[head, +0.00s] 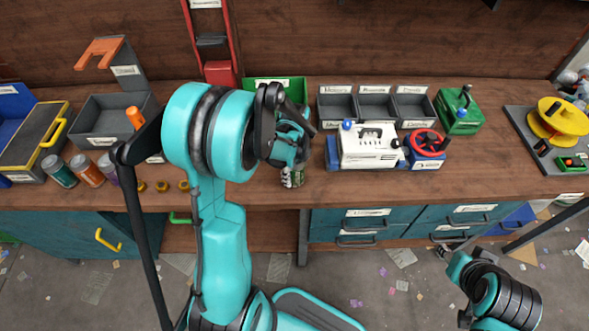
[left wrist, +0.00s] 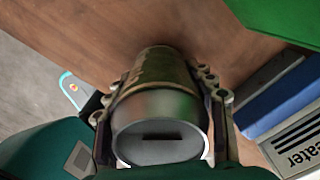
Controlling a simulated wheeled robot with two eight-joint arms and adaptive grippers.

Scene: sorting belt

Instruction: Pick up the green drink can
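The green drink can (head: 292,179) stands near the front edge of the wooden bench, below my left gripper (head: 290,160) in the head view. In the left wrist view the can (left wrist: 160,105) fills the middle, its metal top towards the camera. The fingers of my left gripper (left wrist: 163,105) lie along both sides of the can and look shut on it. I cannot tell whether its base is clear of the bench. My right gripper (head: 447,252) is low at the right, in front of the drawers; its fingers are too small to read.
Several other cans, including a dark teal one (head: 59,172) and an orange one (head: 88,171), stand at the left. A green bin (head: 270,84) is behind the held can. A white and blue heater device (head: 368,148) stands right of it.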

